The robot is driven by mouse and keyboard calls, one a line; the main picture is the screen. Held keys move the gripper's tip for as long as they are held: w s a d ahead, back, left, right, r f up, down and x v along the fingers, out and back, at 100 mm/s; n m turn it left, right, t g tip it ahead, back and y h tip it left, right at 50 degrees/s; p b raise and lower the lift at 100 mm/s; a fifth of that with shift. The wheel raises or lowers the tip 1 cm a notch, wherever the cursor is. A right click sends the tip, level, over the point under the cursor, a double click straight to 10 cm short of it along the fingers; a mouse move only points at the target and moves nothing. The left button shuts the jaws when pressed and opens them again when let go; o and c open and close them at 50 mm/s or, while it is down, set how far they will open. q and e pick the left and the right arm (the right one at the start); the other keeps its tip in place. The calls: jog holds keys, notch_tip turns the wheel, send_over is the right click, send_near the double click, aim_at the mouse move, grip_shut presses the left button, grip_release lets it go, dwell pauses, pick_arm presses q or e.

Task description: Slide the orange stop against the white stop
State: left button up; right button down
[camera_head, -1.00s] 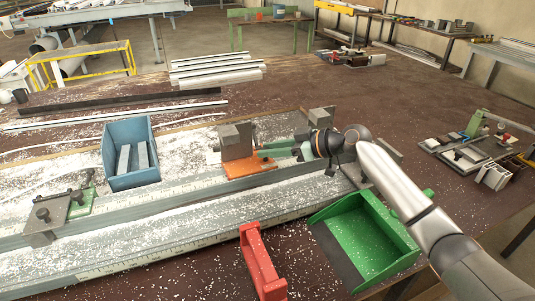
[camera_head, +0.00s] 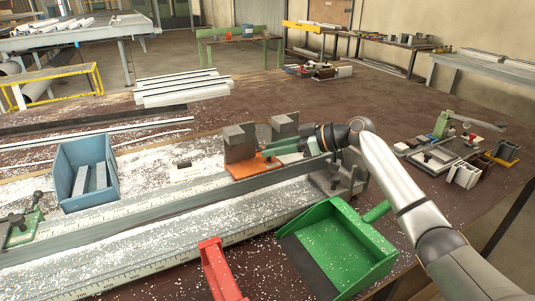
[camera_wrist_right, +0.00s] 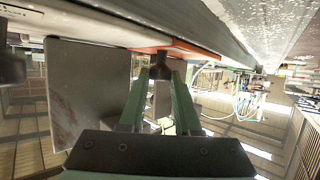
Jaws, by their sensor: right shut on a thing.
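The orange stop (camera_head: 252,169) sits on the long grey rail (camera_head: 150,210) in the head view, with a grey upright block (camera_head: 239,143) on its orange base. My right gripper (camera_head: 268,153) reaches in from the right, its green fingers low beside that block. In the right wrist view, the gripper (camera_wrist_right: 160,76) is shut on a small dark knob (camera_wrist_right: 160,70) under the orange plate (camera_wrist_right: 178,47). A grey block (camera_wrist_right: 88,92) stands left of the fingers there. No clearly white stop can be told; a grey end fixture (camera_head: 338,178) lies to the right, partly behind my gripper.
A green dustpan (camera_head: 345,245) and a red bracket (camera_head: 219,272) lie in front of the rail. A blue bin (camera_head: 86,172) stands behind it. A green stop (camera_head: 25,228) is at the far left. Another grey block (camera_head: 285,125) stands behind my gripper.

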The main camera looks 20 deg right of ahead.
jog(key=shift+d, duration=0.15)
jog(key=c, duration=0.6)
grip_release()
jog(key=shift+b+v, duration=0.6)
jog(key=shift+v, duration=5.7)
